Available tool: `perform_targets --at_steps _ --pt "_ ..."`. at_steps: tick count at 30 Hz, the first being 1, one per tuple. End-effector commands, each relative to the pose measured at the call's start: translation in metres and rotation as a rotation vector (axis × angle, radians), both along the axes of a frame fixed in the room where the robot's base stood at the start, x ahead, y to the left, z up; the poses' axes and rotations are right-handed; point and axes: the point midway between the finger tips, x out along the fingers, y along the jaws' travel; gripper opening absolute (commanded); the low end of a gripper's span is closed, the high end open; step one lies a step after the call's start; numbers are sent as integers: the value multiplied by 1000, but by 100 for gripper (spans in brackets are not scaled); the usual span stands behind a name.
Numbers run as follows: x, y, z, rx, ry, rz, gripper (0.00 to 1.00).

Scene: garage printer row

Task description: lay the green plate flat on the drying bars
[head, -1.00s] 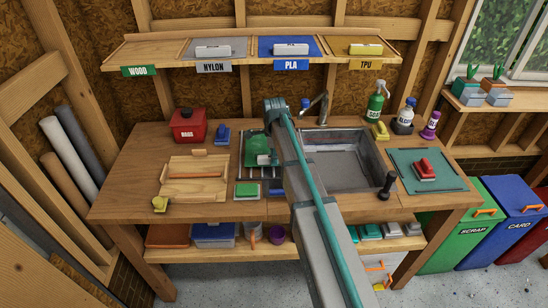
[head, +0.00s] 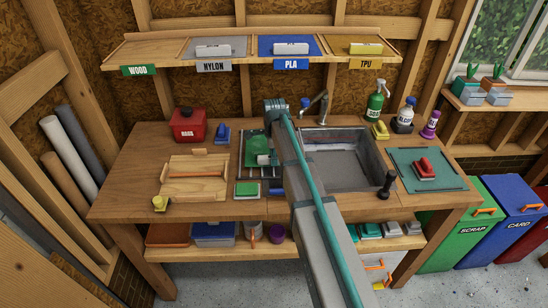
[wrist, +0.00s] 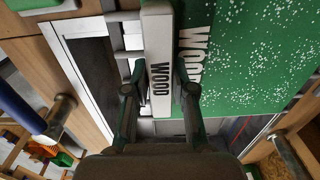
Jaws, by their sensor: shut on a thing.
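The green plate (head: 255,144) is over the drying bars (head: 243,169), left of the sink. In the wrist view the plate (wrist: 250,60) shows a green face with white specks and the word WOOD. My gripper is shut on this tab. In the head view my gripper (head: 268,159) is partly hidden by my arm. Grey bars show beside the plate in the wrist view. I cannot tell whether the plate rests on them.
The sink (head: 350,168) with its tap (head: 323,108) lies right of the bars. A wooden board (head: 193,186), a red box (head: 187,125) and a blue-handled tool (head: 222,135) are to the left. A green mat (head: 405,182) lies at the right. The labelled shelf (head: 220,66) hangs above.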

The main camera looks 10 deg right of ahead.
Motion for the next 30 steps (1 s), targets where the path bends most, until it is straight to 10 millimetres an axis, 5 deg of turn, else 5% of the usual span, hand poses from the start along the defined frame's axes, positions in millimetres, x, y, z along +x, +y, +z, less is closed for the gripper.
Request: perform_targets --at_steps 9,10,15,30 --pt "0 0 -2 0 0 0 0" --pt "0 0 -2 0 0 0 26" --pt "0 0 -2 0 0 0 54" --pt "0 0 12 0 -1 0 54"
